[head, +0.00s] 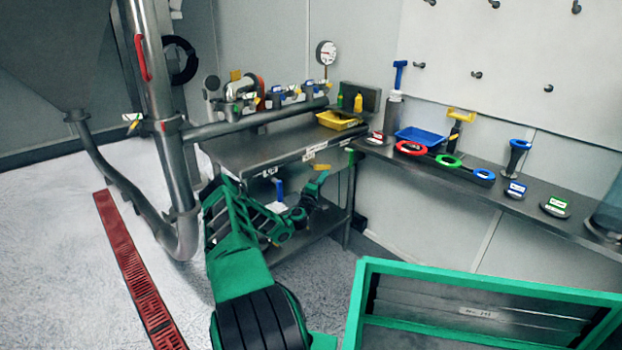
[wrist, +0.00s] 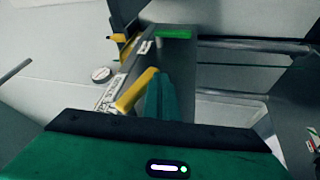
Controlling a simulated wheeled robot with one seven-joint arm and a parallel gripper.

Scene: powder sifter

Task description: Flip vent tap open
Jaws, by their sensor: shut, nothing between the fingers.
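A yellow lever (head: 322,167) shows just below the front edge of the steel bench in the head view. It also shows in the wrist view as a yellow bar (wrist: 137,91), slanting up to the right. I cannot tell for sure whether it is the vent tap's handle. My gripper (head: 316,184) is shut and empty, low in front of the bench and close under the lever. In the wrist view its green fingers (wrist: 160,97) are together, right beside the yellow bar. I cannot tell whether they touch it. The tap body is not clear.
The steel bench (head: 253,158) carries valves, a pressure gauge (head: 326,53) and a yellow tray (head: 338,120). A blue upright handle (head: 278,187) stands near my arm. A steel pipe (head: 181,205) is left. A green-framed bin (head: 355,305) fills the lower right.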

